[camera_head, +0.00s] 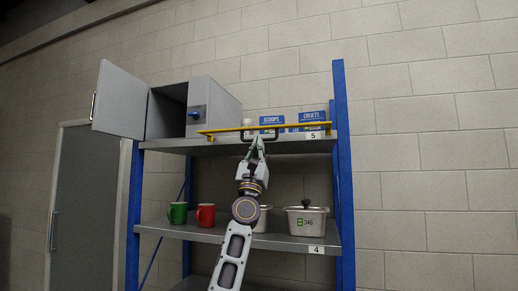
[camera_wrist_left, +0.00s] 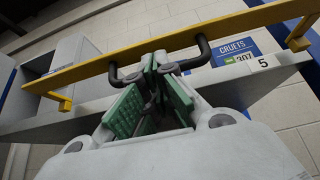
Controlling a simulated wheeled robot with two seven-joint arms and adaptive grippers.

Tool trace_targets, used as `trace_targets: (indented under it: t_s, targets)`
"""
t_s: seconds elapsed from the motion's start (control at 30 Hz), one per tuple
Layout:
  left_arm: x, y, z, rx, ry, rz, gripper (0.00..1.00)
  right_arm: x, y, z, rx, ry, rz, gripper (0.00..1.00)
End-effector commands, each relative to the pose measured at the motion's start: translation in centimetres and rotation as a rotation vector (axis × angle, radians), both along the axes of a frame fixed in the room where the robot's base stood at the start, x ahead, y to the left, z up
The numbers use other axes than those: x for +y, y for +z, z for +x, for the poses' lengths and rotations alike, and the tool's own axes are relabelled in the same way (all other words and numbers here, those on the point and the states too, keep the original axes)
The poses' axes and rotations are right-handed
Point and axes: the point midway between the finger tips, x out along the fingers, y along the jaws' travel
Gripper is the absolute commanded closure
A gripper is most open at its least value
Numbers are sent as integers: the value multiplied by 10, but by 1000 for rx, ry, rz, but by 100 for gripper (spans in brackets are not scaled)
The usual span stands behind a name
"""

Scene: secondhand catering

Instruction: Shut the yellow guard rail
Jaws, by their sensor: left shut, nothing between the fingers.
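The yellow guard rail (camera_head: 225,130) is a thin bar along the front of the top shelf, with a black handle (camera_head: 277,132) near its middle. In the left wrist view the rail (camera_wrist_left: 90,80) runs slantwise across the picture, with short yellow brackets at its ends, and the black handle (camera_wrist_left: 203,52) hangs from its underside. My left gripper (camera_head: 257,141) is shut and empty, with its fingertips at the handle. Its green-padded fingers (camera_wrist_left: 160,65) hide the middle of the handle. I cannot tell whether they touch it. My right gripper is not in view.
A grey cabinet (camera_head: 222,106) with its door (camera_head: 119,102) swung open stands on the left of the top shelf (camera_head: 300,144). Blue-labelled boxes (camera_head: 271,121) stand behind the rail. Green (camera_head: 178,212) and red (camera_head: 205,214) mugs and a lidded steel pan (camera_head: 307,220) are on the shelf below.

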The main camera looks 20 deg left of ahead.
Motion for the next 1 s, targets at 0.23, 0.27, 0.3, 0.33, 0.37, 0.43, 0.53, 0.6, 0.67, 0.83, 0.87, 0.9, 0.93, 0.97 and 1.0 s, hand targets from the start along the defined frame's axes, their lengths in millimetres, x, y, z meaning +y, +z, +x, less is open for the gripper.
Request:
trace_targets:
  t_s: [0.23, 0.27, 0.3, 0.33, 0.37, 0.43, 0.53, 0.6, 0.67, 0.83, 0.87, 0.9, 0.93, 0.97, 1.0]
  targets:
    - [1, 3, -1, 2, -1, 0, 100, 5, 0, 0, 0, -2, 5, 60]
    - [1, 3, -1, 3, -1, 0, 100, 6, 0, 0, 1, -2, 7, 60]
    - [1, 3, -1, 4, -1, 0, 100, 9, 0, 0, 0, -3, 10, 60]
    - [1, 3, -1, 4, -1, 0, 100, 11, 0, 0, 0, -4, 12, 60]
    - [1, 3, -1, 5, -1, 0, 100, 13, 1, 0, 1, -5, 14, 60]
    - [2, 3, -1, 7, 0, -1, 100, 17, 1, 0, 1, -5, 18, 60]
    - [2, 3, 0, 9, -1, 0, 100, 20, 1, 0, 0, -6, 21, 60]
    - [2, 3, 0, 11, -1, 0, 100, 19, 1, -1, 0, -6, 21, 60]
    - [2, 3, 0, 13, -1, 0, 100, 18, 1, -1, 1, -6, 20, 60]
    - [3, 3, 1, 13, 0, 0, 100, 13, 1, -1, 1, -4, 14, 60]
    - [4, 3, 1, 13, 0, 0, 100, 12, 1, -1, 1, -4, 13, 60]
    - [4, 4, 1, 13, 0, 0, 100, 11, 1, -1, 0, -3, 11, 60]
    - [4, 4, 1, 13, 0, 0, 100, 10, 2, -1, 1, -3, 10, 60]
    - [4, 4, 1, 13, 0, 0, 100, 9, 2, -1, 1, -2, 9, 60]
    - [4, 4, 1, 13, 0, 0, 100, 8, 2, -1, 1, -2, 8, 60]
